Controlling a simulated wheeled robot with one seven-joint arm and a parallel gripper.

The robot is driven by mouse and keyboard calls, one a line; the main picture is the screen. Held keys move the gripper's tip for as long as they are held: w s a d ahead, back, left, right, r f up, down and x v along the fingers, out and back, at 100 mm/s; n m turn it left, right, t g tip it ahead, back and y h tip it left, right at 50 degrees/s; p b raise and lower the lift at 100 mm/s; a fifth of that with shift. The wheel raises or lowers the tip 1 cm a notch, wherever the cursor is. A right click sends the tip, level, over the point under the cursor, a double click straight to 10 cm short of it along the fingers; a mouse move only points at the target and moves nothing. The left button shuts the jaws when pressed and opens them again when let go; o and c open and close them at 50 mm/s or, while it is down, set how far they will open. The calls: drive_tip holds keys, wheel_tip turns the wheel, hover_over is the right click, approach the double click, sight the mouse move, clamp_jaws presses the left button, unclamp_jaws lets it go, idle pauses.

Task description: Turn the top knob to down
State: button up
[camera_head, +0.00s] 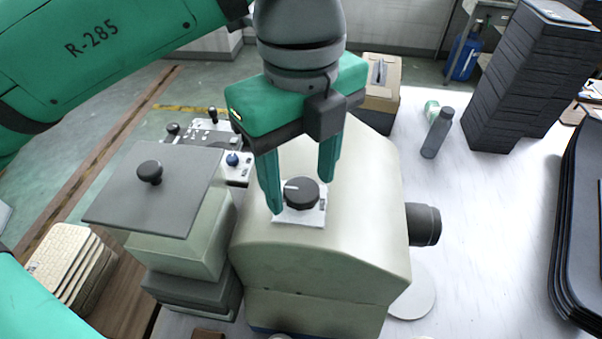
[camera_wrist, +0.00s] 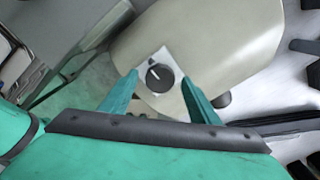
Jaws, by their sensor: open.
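The top knob (camera_head: 301,193) is a round black dial with a white pointer line, on a white square plate (camera_head: 312,217) on top of a pale grey-green machine housing (camera_head: 355,215). In the head view its white line points left. My gripper (camera_head: 301,196) is open, pointing down, with one green finger to the left of the knob and the other behind it to the right. The wrist view also shows the knob (camera_wrist: 159,77) between and ahead of the two fingertips (camera_wrist: 162,80), with a visible gap to each. I cannot tell whether a finger touches it in depth.
A second black knob (camera_head: 424,225) sticks out of the housing's right side. A box with a grey lid and black handle (camera_head: 150,172) stands at left. A control panel with a blue knob (camera_head: 233,159) is behind. A dark bottle (camera_head: 437,133) and stacked black trays (camera_head: 530,75) stand right.

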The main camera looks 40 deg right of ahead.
drive_tip(key=shift+f, duration=0.15)
drive_tip(key=shift+c, duration=0.7)
drive_tip(key=c, duration=0.9)
